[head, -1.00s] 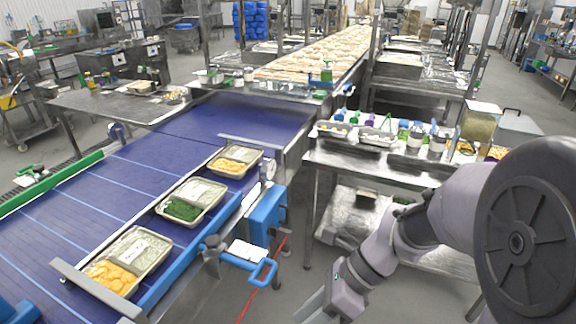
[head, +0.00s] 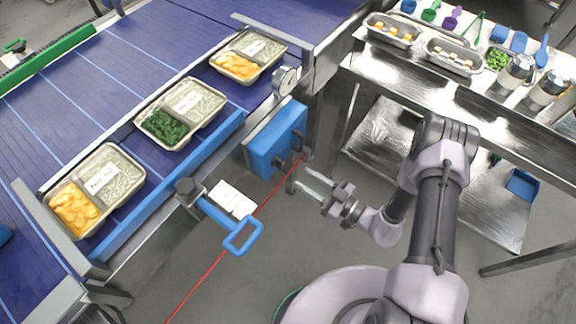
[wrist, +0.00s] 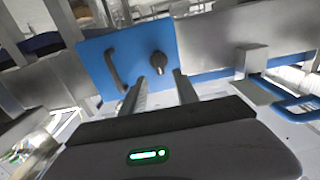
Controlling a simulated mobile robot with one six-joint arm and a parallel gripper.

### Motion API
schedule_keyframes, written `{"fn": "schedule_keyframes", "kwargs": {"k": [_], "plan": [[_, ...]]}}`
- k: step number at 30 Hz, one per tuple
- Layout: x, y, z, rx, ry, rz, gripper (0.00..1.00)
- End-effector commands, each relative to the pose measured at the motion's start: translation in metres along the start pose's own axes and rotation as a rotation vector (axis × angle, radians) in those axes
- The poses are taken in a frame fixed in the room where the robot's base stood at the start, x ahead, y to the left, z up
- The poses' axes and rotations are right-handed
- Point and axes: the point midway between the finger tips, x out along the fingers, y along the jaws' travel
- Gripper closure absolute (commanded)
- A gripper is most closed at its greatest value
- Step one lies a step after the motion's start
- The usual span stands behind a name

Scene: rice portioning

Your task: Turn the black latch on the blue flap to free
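The blue flap (head: 268,143) is an upright panel at the conveyor's side in the head view. In the wrist view the blue flap (wrist: 133,50) fills the upper middle. A round black latch (wrist: 158,62) with a small grip sits on its right half, and a black bar handle (wrist: 115,70) on its left. My gripper (head: 303,178) points at the flap from the right in the head view. In the wrist view my gripper (wrist: 161,86) is open, with its two fingers apart and nothing between them. The latch appears just beyond the fingertips; contact cannot be told.
A blue looped handle (head: 243,236) juts out beside a white card (head: 232,200) near the flap. Food trays (head: 180,112) lie on the blue conveyor. A steel table (head: 440,95) with containers stands at right. Grey floor with a red line is open below.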

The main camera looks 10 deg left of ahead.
Motion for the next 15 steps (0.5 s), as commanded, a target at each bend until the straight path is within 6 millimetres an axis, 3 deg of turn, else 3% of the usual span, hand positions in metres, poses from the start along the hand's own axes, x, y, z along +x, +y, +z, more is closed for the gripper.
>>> {"fn": "schedule_keyframes", "kwargs": {"k": [3,6,10,15], "plan": [[0.035,-0.001,0.003,-0.003,0.001,-0.007,0.64],[0.056,-0.001,0.002,-0.004,0.001,-0.005,0.64],[0.071,0.000,0.001,-0.004,0.001,-0.003,0.64],[0.077,0.000,-0.001,-0.003,0.001,-0.001,0.64]]}}
